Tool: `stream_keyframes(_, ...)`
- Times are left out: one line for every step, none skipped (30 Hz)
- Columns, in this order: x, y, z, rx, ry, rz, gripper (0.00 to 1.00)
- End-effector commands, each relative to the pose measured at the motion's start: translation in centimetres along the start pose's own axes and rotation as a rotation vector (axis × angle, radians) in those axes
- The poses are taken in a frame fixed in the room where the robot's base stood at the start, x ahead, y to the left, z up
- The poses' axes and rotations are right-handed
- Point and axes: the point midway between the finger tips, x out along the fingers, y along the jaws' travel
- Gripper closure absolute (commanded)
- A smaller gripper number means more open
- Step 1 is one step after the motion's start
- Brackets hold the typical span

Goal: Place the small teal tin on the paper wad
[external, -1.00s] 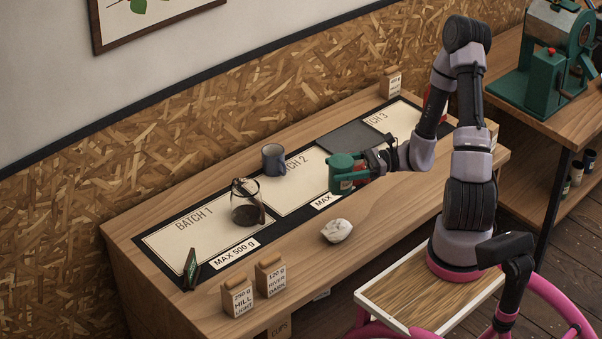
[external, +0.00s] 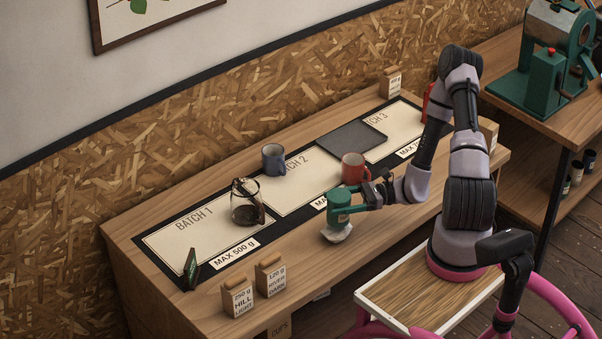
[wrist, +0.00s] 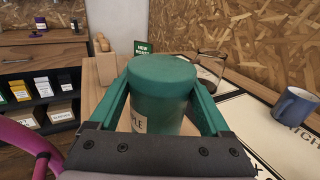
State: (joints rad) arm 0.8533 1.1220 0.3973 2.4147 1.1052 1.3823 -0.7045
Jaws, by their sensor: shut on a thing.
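The small teal tin (external: 339,206) is upright between the fingers of my gripper (external: 345,208), which is shut on it. In the wrist view the tin (wrist: 160,95) fills the middle, with a teal finger on each side and part of a pale label showing. The white crumpled paper wad (external: 338,235) lies on the wooden table near its front edge. The tin is right over the wad and hides its upper part in the external view. I cannot tell whether the tin touches the wad. The wad is hidden behind the tin in the wrist view.
A red mug (external: 353,168) stands close behind my gripper, with a dark grey tray (external: 351,139) beyond it. A blue-grey mug (external: 273,158) and a glass carafe (external: 247,207) stand on the batch mat (external: 190,231).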

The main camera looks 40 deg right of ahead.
Motion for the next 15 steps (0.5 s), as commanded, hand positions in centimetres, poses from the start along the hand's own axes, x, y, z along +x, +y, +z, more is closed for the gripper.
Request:
stream_keyframes(0.0,0.0,-0.9,0.004,-0.001,-0.001,0.86)
stream_keyframes(0.0,0.0,-1.2,0.004,-0.001,-0.001,0.86)
stream_keyframes(0.0,0.0,-1.7,0.004,-0.001,-0.001,0.86)
stream_keyframes(0.0,0.0,-1.9,0.003,-0.001,-0.001,0.86)
stream_keyframes(0.0,0.0,-2.1,0.002,-0.001,-0.001,0.86)
stream_keyframes(0.0,0.0,-2.2,0.002,-0.001,0.0,0.86)
stream_keyframes(0.0,0.0,-2.3,0.002,-0.001,0.0,0.86)
stream_keyframes(0.0,0.0,-2.3,0.001,-0.001,0.0,0.86)
stream_keyframes(0.0,0.0,-2.2,0.001,0.0,0.0,0.86)
stream_keyframes(0.0,0.0,-2.2,0.001,0.0,0.0,0.86)
stream_keyframes(0.0,0.0,-2.2,0.001,0.0,0.0,0.86)
stream_keyframes(0.0,0.0,-2.2,0.001,0.0,0.0,0.86)
stream_keyframes(0.0,0.0,-2.2,0.001,0.0,0.0,0.86)
stream_keyframes(0.0,0.0,-2.3,0.001,0.0,0.0,0.86)
stream_keyframes(0.0,0.0,-2.4,0.002,0.0,0.0,0.86)
